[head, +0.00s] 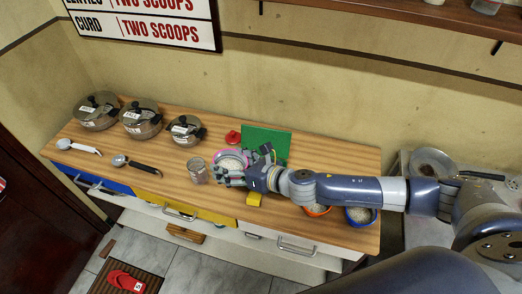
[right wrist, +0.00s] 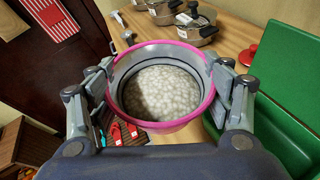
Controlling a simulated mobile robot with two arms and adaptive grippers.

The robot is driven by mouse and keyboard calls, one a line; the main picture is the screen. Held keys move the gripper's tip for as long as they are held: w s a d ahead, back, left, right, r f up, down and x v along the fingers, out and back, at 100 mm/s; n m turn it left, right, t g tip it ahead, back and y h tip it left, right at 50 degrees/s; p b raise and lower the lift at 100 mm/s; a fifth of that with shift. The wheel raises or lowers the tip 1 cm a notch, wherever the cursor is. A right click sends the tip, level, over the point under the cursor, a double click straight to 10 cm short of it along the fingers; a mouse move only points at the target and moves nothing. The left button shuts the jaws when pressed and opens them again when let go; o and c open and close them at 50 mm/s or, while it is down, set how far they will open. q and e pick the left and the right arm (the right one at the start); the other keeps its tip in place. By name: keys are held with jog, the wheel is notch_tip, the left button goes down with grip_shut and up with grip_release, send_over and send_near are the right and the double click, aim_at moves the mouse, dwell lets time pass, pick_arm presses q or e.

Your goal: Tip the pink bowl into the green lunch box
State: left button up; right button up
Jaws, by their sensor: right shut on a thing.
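The pink bowl (right wrist: 160,126), filled with pale grains, sits between the fingers of my right gripper (right wrist: 160,95), which is shut on it. In the head view the bowl (head: 231,153) is partly hidden by my right gripper (head: 238,172), above the wooden counter. The bowl looks roughly level in the wrist view. The green lunch box (right wrist: 265,138) is just right of the bowl in the wrist view, with a green upright panel behind it. In the head view its green panel (head: 268,137) stands behind the gripper; the rest is mostly hidden. My left gripper is not seen.
Three lidded pots (head: 138,119) stand at the counter's left, with two scoops (head: 134,163) in front. A glass jar (head: 197,170) is left of my right gripper. A red object (head: 233,137) lies behind it. Orange (head: 317,210) and blue (head: 359,215) bowls are under my right arm.

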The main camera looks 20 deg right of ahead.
aim_at(227, 151)
jog(key=shift+w+d+b, duration=0.15)
jog(key=shift+d+b, duration=0.05)
jog(key=shift+b, duration=0.1)
jog(key=shift+r+m, duration=0.25)
jog(key=shift+m, duration=0.15)
jog(key=shift+w+d, duration=0.1)
jog(key=shift+w+d+r+m+y+b, duration=0.3)
jog(key=shift+d+m+y+b, duration=0.2)
jog(key=shift+b, duration=0.5)
jog(key=shift+w+d+r+m+y+b, duration=0.2)
jog(key=shift+d+r+m+y+b, duration=0.15)
jog(key=shift+d+b, duration=0.45)
jog(key=shift+w+d+r+m+y+b, duration=0.15)
jog(key=shift+w+d+m+y+b, duration=0.25)
jog(key=shift+b, duration=0.5)
jog(key=shift+w+d+r+m+y+b, duration=0.1)
jog(key=shift+d+r+m+y+b, duration=0.3)
jog(key=shift+m+b, duration=0.7)
jog(key=shift+w+d+r+m+y+b, duration=0.15)
jog(key=shift+d+r+m+y+b, duration=0.3)
jog(key=shift+m+b, duration=0.55)
dwell(0.4)
jog(key=shift+w+d+r+m+t+y+b, duration=0.2)
jog(key=shift+m+t+y+b, duration=0.25)
jog(key=shift+m, duration=0.3)
dwell(0.7)
jog(key=shift+w+d+r+m, duration=0.1)
jog(key=shift+d+r+m, duration=0.05)
jog(key=shift+d+m, duration=0.25)
